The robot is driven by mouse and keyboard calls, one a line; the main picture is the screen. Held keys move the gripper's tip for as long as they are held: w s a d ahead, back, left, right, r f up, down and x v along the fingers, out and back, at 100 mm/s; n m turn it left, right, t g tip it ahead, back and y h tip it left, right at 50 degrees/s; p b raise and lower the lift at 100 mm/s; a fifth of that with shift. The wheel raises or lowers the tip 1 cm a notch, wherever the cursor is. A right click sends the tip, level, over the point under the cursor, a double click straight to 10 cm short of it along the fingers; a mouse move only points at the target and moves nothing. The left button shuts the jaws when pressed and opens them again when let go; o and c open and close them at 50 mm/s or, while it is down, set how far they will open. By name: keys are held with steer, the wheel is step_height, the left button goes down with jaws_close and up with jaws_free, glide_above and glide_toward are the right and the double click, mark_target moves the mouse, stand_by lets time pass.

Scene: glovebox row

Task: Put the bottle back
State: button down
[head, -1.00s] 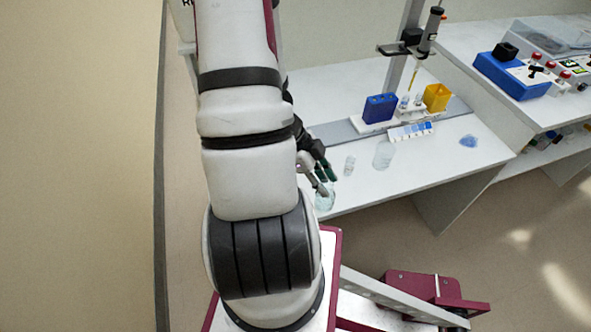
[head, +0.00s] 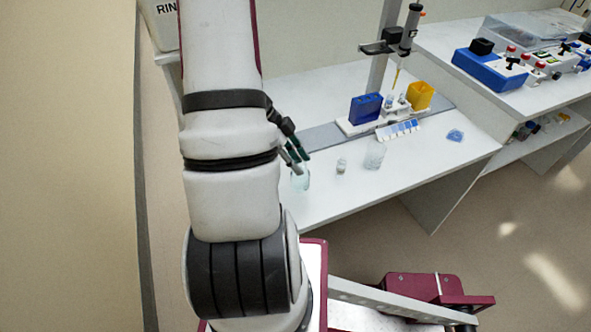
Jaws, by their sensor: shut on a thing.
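A clear, faintly green glass bottle (head: 301,179) is at the front left part of the white bench, just right of my arm. My gripper (head: 297,160) is shut on the bottle near its top. My arm hides part of the gripper and the bench behind it. I cannot tell whether the bottle's base touches the bench top.
A small clear vial (head: 341,166) and a clear beaker (head: 375,155) stand to the right of the bottle. Behind them are a blue box (head: 366,109), a yellow box (head: 420,95) and a pipette on a stand (head: 409,30).

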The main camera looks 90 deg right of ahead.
steer(key=shift+w+f+b, duration=0.1)
steer(key=shift+f+b, duration=1.25)
steer(key=shift+b, duration=0.35)
steer(key=shift+f+b, duration=0.35)
steer(key=shift+b, duration=0.25)
steer(key=shift+f, duration=0.1)
steer(key=c, duration=1.2)
jaws_free()
steer(key=p+v, duration=0.3)
steer(key=v, duration=0.9)
steer(key=shift+a, duration=0.1)
steer(key=shift+s, duration=0.25)
